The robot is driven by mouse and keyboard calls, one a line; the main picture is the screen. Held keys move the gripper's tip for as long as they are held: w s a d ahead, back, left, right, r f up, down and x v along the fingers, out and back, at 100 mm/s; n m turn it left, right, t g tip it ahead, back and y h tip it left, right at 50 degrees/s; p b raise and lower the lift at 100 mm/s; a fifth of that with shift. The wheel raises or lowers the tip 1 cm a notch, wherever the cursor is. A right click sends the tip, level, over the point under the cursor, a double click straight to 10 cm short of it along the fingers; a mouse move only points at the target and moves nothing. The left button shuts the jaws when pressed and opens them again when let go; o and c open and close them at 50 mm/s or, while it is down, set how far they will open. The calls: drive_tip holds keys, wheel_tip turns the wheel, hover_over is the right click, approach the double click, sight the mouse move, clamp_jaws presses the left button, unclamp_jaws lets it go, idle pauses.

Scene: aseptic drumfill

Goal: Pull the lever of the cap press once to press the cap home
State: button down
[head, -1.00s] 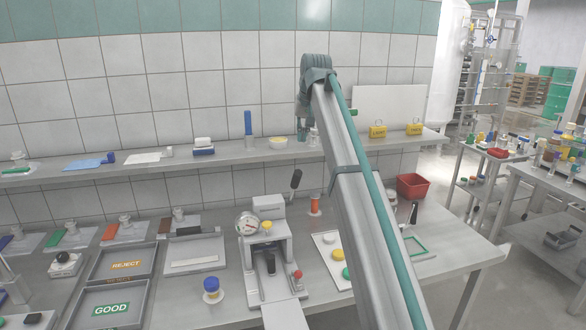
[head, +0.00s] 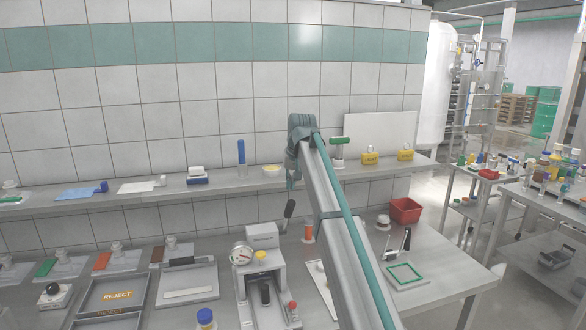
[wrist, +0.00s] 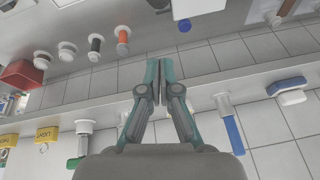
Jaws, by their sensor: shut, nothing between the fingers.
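The cap press (head: 262,238) stands on the bench, with a round gauge (head: 242,255) on its front left. Its lever (head: 289,213) has a black handle and sticks up from the press's right side, tilted slightly right. A dark cylinder (head: 265,294) is in the press opening; I cannot tell whether a cap sits on it. My gripper (head: 291,184) is just above the lever's top in the head view, its fingers together and empty; contact with the lever is not visible. The shut fingers (wrist: 158,74) also show in the wrist view, apart from everything there.
A shelf (head: 225,184) runs along the wall behind my gripper. An orange tube (head: 308,231) stands right of the lever. A red bin (head: 405,210) is farther right. A blue-capped jar (head: 205,318) and the REJECT tray (head: 115,295) are left of the press.

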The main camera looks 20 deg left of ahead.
drive_tip(key=f, duration=0.1)
drive_tip(key=s+f+p, duration=0.1)
drive_tip(key=f, duration=0.1)
drive_tip(key=shift+s+d, duration=0.2)
drive_tip(key=shift+s, duration=0.05)
drive_tip(key=shift+s+d+f+p, duration=0.15)
drive_tip(key=shift+s+p, duration=0.15)
drive_tip(key=shift+p, duration=0.1)
drive_tip(key=shift+s+f, duration=0.25)
drive_tip(key=shift+f, duration=0.1)
drive_tip(key=shift+d, duration=0.1)
